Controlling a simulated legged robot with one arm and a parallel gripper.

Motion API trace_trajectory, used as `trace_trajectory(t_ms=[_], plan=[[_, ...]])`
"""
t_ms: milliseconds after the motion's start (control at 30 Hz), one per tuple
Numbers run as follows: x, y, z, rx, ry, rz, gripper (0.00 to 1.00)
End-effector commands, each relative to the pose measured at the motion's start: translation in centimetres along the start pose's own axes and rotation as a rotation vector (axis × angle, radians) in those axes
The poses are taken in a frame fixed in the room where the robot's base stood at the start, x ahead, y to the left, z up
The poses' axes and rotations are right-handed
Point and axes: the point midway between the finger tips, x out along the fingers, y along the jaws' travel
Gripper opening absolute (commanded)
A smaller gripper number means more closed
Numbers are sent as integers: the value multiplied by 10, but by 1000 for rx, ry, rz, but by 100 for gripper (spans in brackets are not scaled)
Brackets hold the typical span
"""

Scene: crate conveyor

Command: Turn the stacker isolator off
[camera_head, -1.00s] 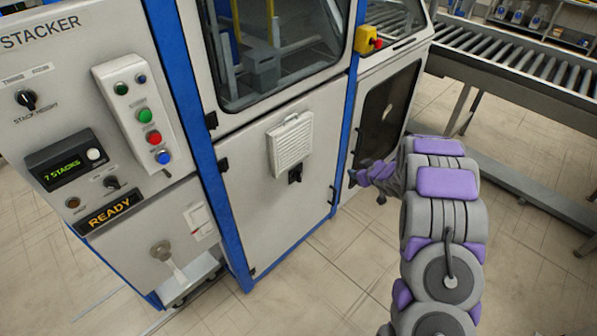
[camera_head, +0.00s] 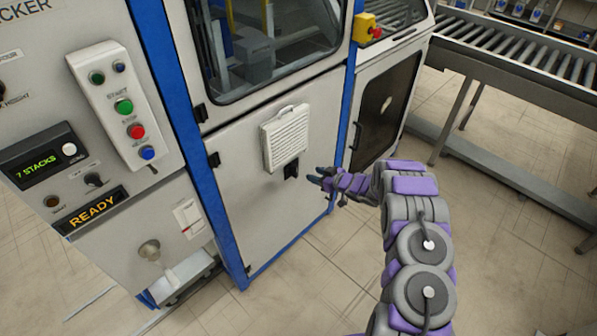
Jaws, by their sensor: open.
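The stacker control panel (camera_head: 110,200) stands at the left, with an amber "READY" sign (camera_head: 92,210) and a "7 STACKS" display (camera_head: 40,165). A small black fitting (camera_head: 291,170) is under the vent on the machine's front. No label that I can read says which one is the isolator. My gripper (camera_head: 318,180) is open and empty, a little right of the black fitting in the picture. Its fingertips are small and dark here.
A louvred vent (camera_head: 285,138) and blue frame posts (camera_head: 180,110) are on the machine front. A push-button box (camera_head: 122,105) is on the panel. A yellow box with a red button (camera_head: 367,29) is above my arm. A roller conveyor (camera_head: 520,50) stands right; tiled floor is clear.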

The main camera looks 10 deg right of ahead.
Motion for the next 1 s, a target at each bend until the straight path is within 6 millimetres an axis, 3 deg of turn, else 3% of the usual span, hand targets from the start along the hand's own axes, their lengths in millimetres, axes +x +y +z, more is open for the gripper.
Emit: trace_trajectory(t_ms=[100, 500, 733, 1000], plan=[[24, -1, 4, 0, 0, -1, 46], [83, -1, 3, 1, -2, 0, 46], [100, -1, 1, 0, 1, -1, 46], [105, 0, 0, 1, -1, 1, 46]])
